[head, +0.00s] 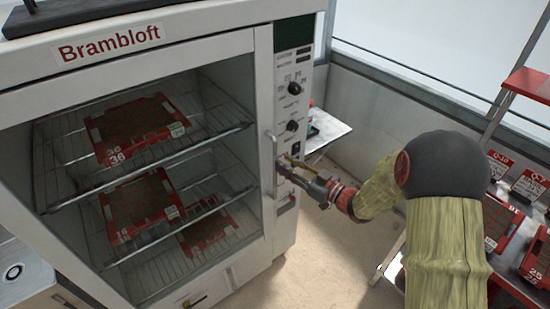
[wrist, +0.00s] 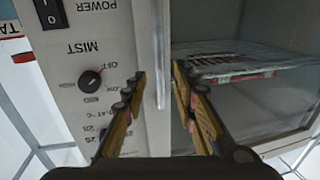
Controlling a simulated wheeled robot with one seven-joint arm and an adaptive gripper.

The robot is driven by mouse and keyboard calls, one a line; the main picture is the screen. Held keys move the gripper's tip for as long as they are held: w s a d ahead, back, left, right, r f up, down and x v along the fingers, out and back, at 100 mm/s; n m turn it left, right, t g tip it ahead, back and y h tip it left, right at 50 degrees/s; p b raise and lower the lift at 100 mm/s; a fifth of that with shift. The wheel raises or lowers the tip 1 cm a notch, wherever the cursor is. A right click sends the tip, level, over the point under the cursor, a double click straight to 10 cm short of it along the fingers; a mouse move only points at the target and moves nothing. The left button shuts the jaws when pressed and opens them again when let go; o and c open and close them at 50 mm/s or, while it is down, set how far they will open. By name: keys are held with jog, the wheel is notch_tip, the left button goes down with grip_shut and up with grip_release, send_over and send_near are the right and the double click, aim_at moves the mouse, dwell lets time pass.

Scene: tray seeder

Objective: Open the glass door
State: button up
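The glass door (head: 222,110) is on the front of the white cabinet labelled Brambloft and looks closed. Its slim vertical handle (head: 271,160) is at the door's right edge, beside the control panel. My gripper (head: 284,165) is at the handle's height, close to it. In the wrist view, which is upside down, the two fingers of my gripper (wrist: 159,76) are apart, with the pale handle bar (wrist: 161,50) showing between them. Neither finger clearly touches the bar. Whether the bar lies fully between the fingertips in depth is hard to tell.
The control panel (head: 290,110) with knobs and a switch is close beside the handle; a mist knob (wrist: 90,82) is near one finger. Red trays (head: 140,125) sit on wire racks behind the glass. A rack with red trays (head: 505,225) stands right. Floor (head: 320,275) before the cabinet is clear.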

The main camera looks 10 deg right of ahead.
jog(key=shift+b+x, duration=0.55)
jog(key=shift+x, duration=2.2)
jog(key=c, duration=0.3)
jog(key=c, duration=0.4)
grip_shut()
